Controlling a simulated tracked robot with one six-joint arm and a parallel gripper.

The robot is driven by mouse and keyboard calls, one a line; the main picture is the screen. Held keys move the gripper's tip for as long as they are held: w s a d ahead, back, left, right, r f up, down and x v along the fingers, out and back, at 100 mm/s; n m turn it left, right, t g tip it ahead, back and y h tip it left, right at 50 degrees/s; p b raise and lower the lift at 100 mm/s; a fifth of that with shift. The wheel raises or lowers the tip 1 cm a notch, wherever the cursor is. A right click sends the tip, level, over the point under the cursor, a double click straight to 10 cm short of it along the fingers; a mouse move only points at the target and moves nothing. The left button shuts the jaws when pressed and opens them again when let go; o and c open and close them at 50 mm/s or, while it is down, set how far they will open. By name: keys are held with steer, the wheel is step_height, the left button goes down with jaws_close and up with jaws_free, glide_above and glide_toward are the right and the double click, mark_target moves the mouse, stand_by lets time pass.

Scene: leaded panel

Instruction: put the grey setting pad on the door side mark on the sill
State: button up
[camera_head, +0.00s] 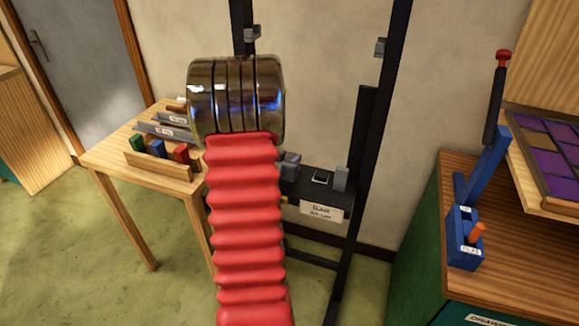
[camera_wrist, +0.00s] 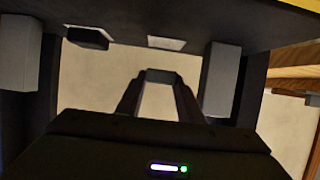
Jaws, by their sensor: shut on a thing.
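My gripper (camera_wrist: 160,88) shows in the wrist view with its fingers shut on a small grey piece (camera_wrist: 161,75), which I take as the grey setting pad. The dark sill (camera_head: 331,198) shows in the head view between the black uprights, and along the top of the wrist view, which looks upside down. A bare pale mark (camera_wrist: 167,43) on the sill lies just beyond my fingertips, apart from the pad. A dark pad (camera_wrist: 88,38) sits on the sill's other mark; it also shows in the head view (camera_head: 321,178). My arm hides my gripper in the head view.
Grey upright blocks (camera_wrist: 220,80) (camera_wrist: 18,52) stand at both sides of the sill. A label (camera_head: 321,210) hangs on its front. A wooden table (camera_head: 110,156) with coloured blocks stands left, near the door (camera_head: 84,65). A bench (camera_head: 510,285) with a blue tool (camera_head: 463,240) stands right.

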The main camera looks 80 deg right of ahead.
steer(key=shift+f, duration=1.9)
steer(key=shift+f, duration=0.1)
steer(key=o, duration=0.8)
steer(key=shift+f, duration=0.1)
steer(key=shift+r, duration=0.2)
steer(key=v, duration=1.2)
steer(key=shift+r, duration=0.1)
steer(key=shift+w, duration=0.1)
